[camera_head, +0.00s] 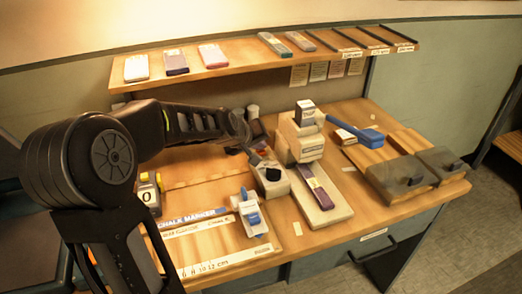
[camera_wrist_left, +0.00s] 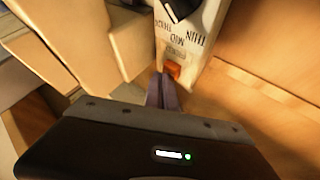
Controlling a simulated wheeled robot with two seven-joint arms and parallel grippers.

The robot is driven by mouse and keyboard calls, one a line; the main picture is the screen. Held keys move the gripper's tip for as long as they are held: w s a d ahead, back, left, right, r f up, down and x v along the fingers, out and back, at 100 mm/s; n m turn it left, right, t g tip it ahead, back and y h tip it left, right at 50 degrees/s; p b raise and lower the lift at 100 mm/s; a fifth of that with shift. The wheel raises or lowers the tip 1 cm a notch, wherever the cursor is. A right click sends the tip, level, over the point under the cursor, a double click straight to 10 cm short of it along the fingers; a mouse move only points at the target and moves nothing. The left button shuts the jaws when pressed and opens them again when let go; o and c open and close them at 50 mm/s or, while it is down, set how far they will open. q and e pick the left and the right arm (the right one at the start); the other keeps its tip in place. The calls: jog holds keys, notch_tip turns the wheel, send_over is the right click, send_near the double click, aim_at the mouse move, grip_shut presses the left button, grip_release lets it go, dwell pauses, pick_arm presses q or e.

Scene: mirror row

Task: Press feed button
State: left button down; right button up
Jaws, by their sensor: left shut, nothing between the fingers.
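A small light control box (camera_head: 270,178) with a black dial stands on the bench, left of a beige machine (camera_head: 300,143). In the left wrist view the control box (camera_wrist_left: 196,38) shows thickness words, a black dial and an orange button (camera_wrist_left: 173,69) at its near end. I take this to be the feed button. My left gripper (camera_head: 254,158) reaches over the bench to the box. Its shut fingers (camera_wrist_left: 161,80) show right at the button's left edge, with nothing between them. I cannot tell whether they touch it. My right gripper is out of view.
The machine's long base holds a purple block (camera_head: 315,187). A blue-handled tool (camera_head: 357,134) and grey-fronted wooden boxes (camera_head: 400,180) are to the right. A blue-and-white device (camera_head: 250,213) sits in front. A shelf (camera_head: 235,68) with several blocks runs behind.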

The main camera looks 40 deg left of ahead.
aim_at(259, 152)
pick_arm(q)
jog(key=shift+f, duration=0.25)
jog(key=shift+r, duration=0.1)
jog(key=shift+r+p, duration=0.75)
jog(key=shift+r, duration=0.15)
notch_tip(259, 152, up, 5)
jog(key=p, duration=0.4)
jog(key=shift+p, duration=0.4)
dwell(0.6)
